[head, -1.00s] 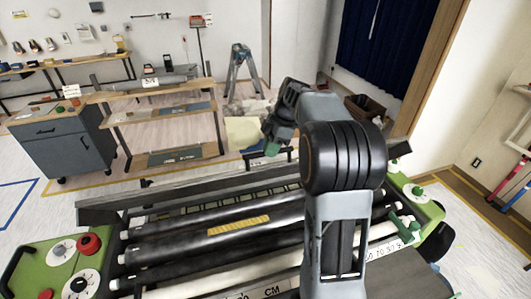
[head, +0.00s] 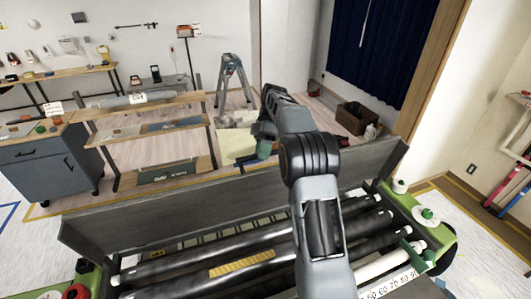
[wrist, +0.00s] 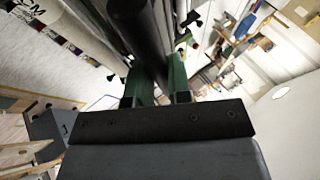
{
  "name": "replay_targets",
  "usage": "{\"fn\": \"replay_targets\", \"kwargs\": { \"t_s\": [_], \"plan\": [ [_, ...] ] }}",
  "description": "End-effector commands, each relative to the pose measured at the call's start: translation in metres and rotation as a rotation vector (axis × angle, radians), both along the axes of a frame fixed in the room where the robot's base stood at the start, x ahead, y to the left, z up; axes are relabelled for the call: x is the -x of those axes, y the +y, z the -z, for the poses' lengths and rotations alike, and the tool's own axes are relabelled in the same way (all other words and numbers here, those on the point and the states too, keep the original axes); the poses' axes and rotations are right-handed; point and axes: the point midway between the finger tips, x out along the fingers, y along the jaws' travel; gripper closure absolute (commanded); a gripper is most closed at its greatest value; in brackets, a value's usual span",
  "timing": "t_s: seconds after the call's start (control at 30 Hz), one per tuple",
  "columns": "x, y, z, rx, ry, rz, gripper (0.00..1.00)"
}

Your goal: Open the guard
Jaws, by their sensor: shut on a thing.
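The guard (head: 150,222) is a long dark grey panel across the back of the wallpaper paster. It stands raised at a steep tilt above the rollers. My arm reaches over the guard's middle, and my gripper (head: 262,152) is at its upper edge in the head view. In the wrist view the green fingers of my gripper (wrist: 157,85) are closed on a dark bar (wrist: 138,35), which looks like the guard's handle. The arm hides the middle of the guard, and the contact is only partly visible.
Black rollers (head: 180,268), one with a yellow scale, lie in front of the guard. A green side housing (head: 432,243) with knobs stands at right. Behind are a shelf table (head: 150,112), a stepladder (head: 232,75) and a brown basket (head: 357,116).

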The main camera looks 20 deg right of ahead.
Motion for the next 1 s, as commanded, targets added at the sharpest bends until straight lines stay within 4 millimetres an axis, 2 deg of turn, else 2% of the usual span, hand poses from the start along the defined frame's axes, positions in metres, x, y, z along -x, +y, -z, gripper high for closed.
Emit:
{"fn": "replay_targets", "kwargs": {
  "t_s": [0.03,0.33,0.37,0.6,1.0],
  "plan": [
    [-0.0012,0.0002,0.0094,0.001,0.009,0.001,1.00],
    [-0.0010,-0.0001,0.0096,0.000,0.010,0.001,1.00],
    [-0.0010,-0.0002,0.0096,0.000,0.009,0.002,0.78],
    [-0.0011,-0.0011,0.0070,-0.001,0.006,0.004,0.56],
    [-0.0005,-0.0013,0.0037,-0.001,0.002,0.004,0.56]
  ]
}}
